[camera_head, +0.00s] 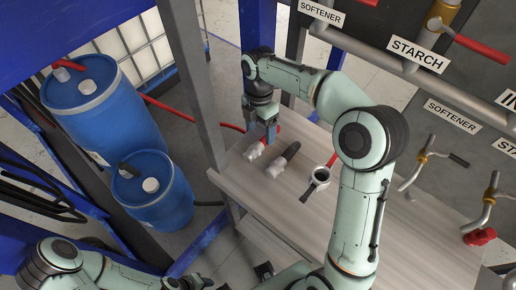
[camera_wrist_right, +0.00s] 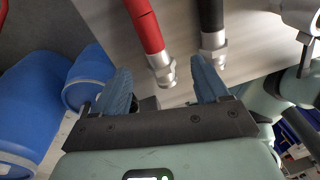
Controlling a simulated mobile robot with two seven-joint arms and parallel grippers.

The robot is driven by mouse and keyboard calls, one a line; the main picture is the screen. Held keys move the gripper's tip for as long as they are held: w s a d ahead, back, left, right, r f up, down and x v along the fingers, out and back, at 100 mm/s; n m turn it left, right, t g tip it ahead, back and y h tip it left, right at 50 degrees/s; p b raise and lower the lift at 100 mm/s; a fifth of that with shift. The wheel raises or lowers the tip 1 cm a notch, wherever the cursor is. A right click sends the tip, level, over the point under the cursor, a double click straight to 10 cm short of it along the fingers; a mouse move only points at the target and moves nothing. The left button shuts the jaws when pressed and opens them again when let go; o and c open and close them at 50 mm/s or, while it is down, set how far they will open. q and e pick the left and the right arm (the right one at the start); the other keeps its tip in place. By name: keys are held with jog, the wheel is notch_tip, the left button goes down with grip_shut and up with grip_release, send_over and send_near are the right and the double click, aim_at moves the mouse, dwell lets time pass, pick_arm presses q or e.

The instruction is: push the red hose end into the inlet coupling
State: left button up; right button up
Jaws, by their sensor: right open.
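The red hose end (camera_head: 256,150) lies on the light wooden table near its left edge, with a silver fitting at its tip. In the wrist view the red hose (camera_wrist_right: 144,27) runs between the fingers. My right gripper (camera_head: 270,133) is open above the red hose, with its blue fingers apart and the fitting (camera_wrist_right: 162,72) between them. The fingers do not visibly clamp it. A grey pipe end with a red fitting (camera_head: 479,237) is at the far right; I cannot tell if it is the inlet coupling.
A black hose end (camera_head: 284,159) lies close beside the red one, near the right finger in the wrist view (camera_wrist_right: 213,40). Blue drums (camera_head: 100,110) stand left. A labelled pipe panel (camera_head: 417,53) is behind.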

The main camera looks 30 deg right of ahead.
aim_at(259, 144)
jog(key=f, duration=0.3)
jog(key=s+f, duration=0.1)
jog(key=f, duration=0.1)
jog(key=shift+a+f+b, duration=0.25)
jog(key=shift+a+b, duration=0.15)
jog(key=shift+c, duration=0.3)
grip_shut()
